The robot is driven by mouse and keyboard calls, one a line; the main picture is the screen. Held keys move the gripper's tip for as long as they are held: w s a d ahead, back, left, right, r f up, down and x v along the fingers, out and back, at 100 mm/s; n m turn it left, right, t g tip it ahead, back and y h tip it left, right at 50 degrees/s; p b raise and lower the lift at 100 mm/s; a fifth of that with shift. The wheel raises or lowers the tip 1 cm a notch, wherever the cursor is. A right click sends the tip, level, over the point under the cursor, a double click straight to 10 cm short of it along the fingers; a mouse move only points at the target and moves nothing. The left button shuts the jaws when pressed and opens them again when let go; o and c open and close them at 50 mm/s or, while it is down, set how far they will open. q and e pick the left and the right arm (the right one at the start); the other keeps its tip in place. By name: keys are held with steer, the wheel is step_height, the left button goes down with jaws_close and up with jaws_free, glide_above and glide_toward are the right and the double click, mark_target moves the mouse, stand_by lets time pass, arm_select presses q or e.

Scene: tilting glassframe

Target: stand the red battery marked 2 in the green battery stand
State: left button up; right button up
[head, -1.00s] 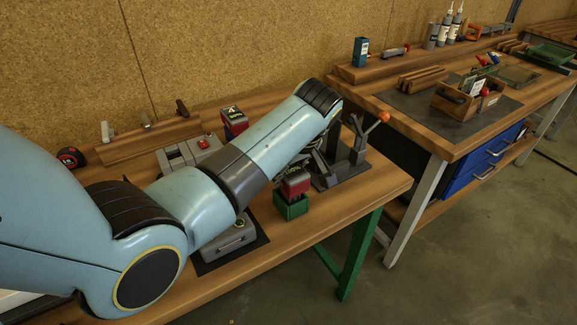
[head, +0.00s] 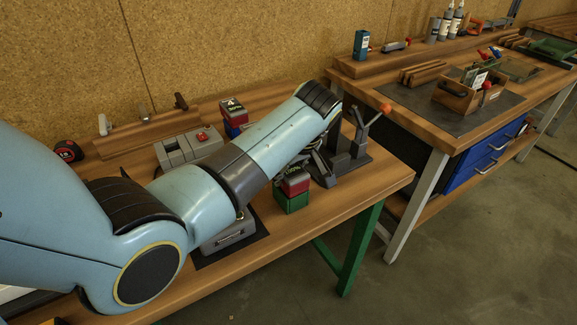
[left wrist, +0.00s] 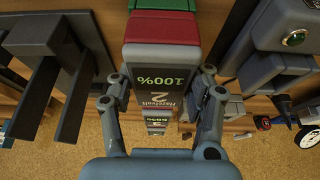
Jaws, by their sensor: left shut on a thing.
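The red battery marked 2 (head: 295,185) is upright at the green battery stand (head: 291,203), its lower end at or in the stand's top. I cannot tell whether it is fully seated. In the left wrist view the battery (left wrist: 161,66) shows its dark face with "2" and "100%", its red band (left wrist: 162,28) next to the green stand (left wrist: 163,4). My left gripper (left wrist: 163,78) is shut on the battery, one finger on each side. In the head view my left arm hides most of that gripper. My right gripper is not in view.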

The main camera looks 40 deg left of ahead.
arm_select(q)
steer(key=shift+f, duration=0.35)
steer(key=o, duration=1.5)
steer(key=v, duration=1.2)
steer(key=shift+s, duration=0.1)
steer(key=shift+d+f, duration=0.1)
